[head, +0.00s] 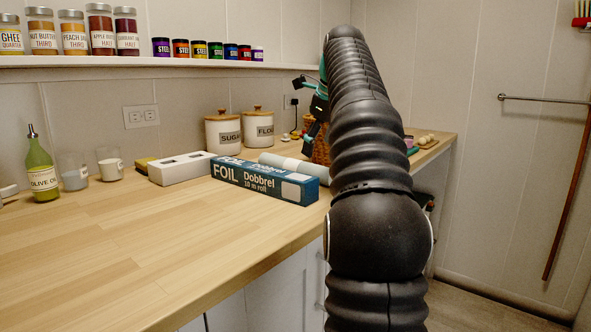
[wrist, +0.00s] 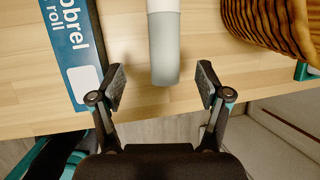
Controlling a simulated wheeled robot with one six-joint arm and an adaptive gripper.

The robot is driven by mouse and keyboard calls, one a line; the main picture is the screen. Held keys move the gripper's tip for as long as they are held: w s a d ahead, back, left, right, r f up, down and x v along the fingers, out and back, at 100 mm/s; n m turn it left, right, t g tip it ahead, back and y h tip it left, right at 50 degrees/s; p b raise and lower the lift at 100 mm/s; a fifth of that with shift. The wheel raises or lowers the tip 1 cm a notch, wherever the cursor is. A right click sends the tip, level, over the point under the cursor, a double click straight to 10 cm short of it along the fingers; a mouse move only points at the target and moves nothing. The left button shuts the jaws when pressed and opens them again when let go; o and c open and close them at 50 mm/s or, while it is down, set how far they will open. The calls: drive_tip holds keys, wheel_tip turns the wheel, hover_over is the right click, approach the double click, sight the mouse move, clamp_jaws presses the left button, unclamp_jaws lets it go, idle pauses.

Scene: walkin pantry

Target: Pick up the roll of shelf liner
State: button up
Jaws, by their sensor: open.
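The roll of shelf liner (head: 293,166) is a pale grey-green cylinder lying on the wooden counter, behind the blue foil box. In the wrist view the roll (wrist: 164,50) points toward me, with its near end just ahead of and between the fingertips. My gripper (wrist: 162,85) is open and empty, with one finger on each side of the line of the roll, and I see no contact. In the head view my arm covers part of the roll's right side, and the gripper's fingertips are hard to make out there.
The blue foil box (head: 265,180) lies close beside the roll; it also shows left of it in the wrist view (wrist: 75,45). A wicker basket (wrist: 268,25) stands to the right. Canisters (head: 222,132) stand behind. The counter's front left (head: 150,240) is clear.

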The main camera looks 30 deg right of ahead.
sight(312, 165)
drive_tip(key=x, duration=0.3)
drive_tip(key=shift+w+f, duration=0.1)
drive_tip(key=shift+f, duration=0.25)
drive_tip(key=shift+w+d+r+x, duration=0.1)
drive_tip(key=shift+w+x, duration=0.05)
drive_tip(key=shift+x, duration=0.7)
drive_tip(key=shift+w+d+r+x, duration=0.1)
drive_tip(key=shift+w+x, duration=0.05)
drive_tip(key=shift+x, duration=0.75)
drive_tip(key=shift+w+d+r+x, duration=0.1)
drive_tip(key=shift+w+x, duration=0.05)
drive_tip(key=shift+x, duration=0.7)
drive_tip(key=shift+f, duration=0.1)
drive_tip(key=c, duration=1.3)
drive_tip(key=shift+c, duration=0.2)
